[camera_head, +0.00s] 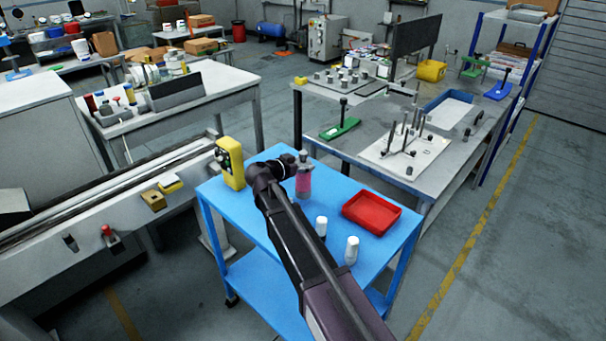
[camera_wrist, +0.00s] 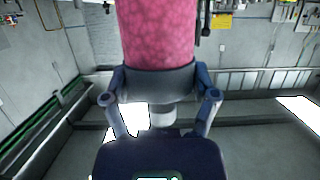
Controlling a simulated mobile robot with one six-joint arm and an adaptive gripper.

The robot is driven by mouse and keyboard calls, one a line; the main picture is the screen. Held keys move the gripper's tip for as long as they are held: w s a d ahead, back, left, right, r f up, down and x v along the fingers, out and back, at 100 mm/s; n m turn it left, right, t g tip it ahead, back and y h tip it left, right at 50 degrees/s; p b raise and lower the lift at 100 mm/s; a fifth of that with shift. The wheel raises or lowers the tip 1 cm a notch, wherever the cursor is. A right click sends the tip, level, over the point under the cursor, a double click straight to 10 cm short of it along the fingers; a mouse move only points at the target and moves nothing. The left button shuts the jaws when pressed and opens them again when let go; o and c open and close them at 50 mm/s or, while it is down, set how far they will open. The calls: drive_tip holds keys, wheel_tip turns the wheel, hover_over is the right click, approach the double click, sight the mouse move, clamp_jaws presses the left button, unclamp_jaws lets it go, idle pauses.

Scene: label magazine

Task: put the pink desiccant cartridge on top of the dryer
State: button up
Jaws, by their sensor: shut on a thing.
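The pink desiccant cartridge (camera_head: 304,184) is upright over the blue cart, with a grey cap above its pink body. In the wrist view the pink body (camera_wrist: 157,35) rises out of the top edge, with a dark grey band at its near end. My gripper (camera_wrist: 160,92) is shut on it, one finger on each side of the band. In the head view my gripper (camera_head: 298,164) is partly hidden beside the cartridge. I cannot tell whether the cartridge touches the cart top. A grey cabinet (camera_head: 325,38) at the back may be the dryer; I cannot tell for sure.
The blue cart (camera_head: 225,205) carries a yellow device (camera_head: 230,163), a red tray (camera_head: 371,213) and two white bottles (camera_head: 351,250). A workbench (camera_head: 380,178) with a peg board stands behind it. A grey conveyor-like machine (camera_head: 85,225) is at left. Floor at right is clear.

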sight(303, 173)
drive_tip(key=shift+f+b, duration=1.5)
drive_tip(key=shift+f, duration=0.2)
drive_tip(key=o, duration=1.2)
drive_tip(key=shift+f, duration=0.1)
drive_tip(key=p+v, duration=0.3)
drive_tip(key=v, duration=0.9)
drive_tip(key=shift+p, duration=0.3)
